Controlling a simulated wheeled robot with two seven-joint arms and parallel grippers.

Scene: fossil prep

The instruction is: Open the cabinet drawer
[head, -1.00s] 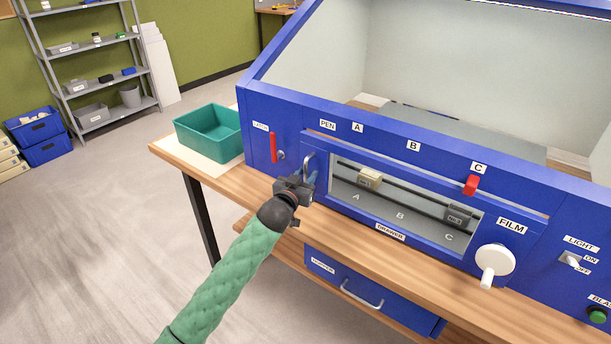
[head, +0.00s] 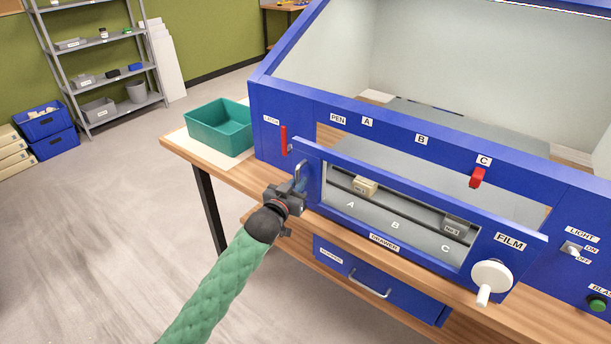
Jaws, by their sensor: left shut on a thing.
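The blue cabinet (head: 390,128) stands on a wooden bench. Its front drawer (head: 522,249), with a window, stands out from the cabinet face, and a gap shows above its top edge. Its metal handle (head: 299,171) is upright at the drawer's left end. My left gripper (head: 296,190) is shut on this handle; the fingertips are partly hidden. Through the window I see a beige block (head: 365,186) and a grey block (head: 455,225) on dark rails. My right gripper is not in view.
A white crank knob (head: 490,276) sticks out at the drawer's right. A lower blue drawer (head: 340,268) with a metal handle is under the bench top (head: 222,170). A teal bin (head: 222,128) stands at the bench's left end. The floor at left is clear.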

